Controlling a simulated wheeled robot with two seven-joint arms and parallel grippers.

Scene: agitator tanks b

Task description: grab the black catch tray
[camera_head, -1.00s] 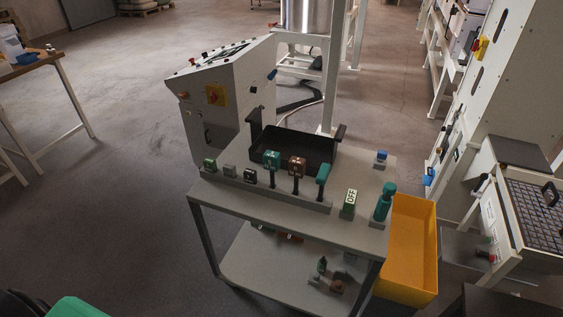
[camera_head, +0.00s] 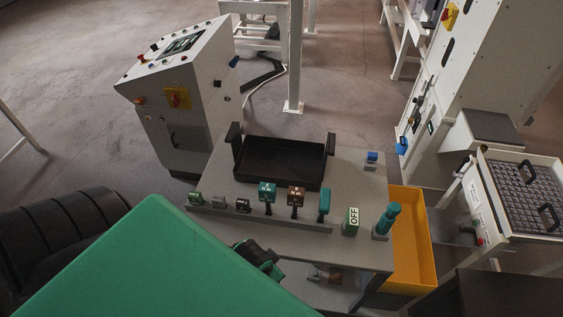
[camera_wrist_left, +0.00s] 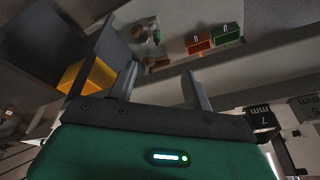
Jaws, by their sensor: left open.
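The black catch tray (camera_head: 282,163) sits on the grey cart top at its far side, with an upright handle at its left and right ends. It is empty as far as I can see. My left arm's green link fills the lower left of the head view. A dark part of that arm shows at the cart's front edge, below and in front of the tray. In the left wrist view my left gripper (camera_wrist_left: 160,88) has its two fingers apart with nothing between them. The catch tray is not clearly visible in that view. My right gripper is not in view.
A row of small blocks and teal and brown tools (camera_head: 267,192) stands between the cart's front edge and the tray. An OFF block (camera_head: 351,221) and a teal bottle-like item (camera_head: 388,220) stand at right. A yellow bin (camera_head: 410,240) hangs beside the cart. A control cabinet (camera_head: 185,95) stands behind left.

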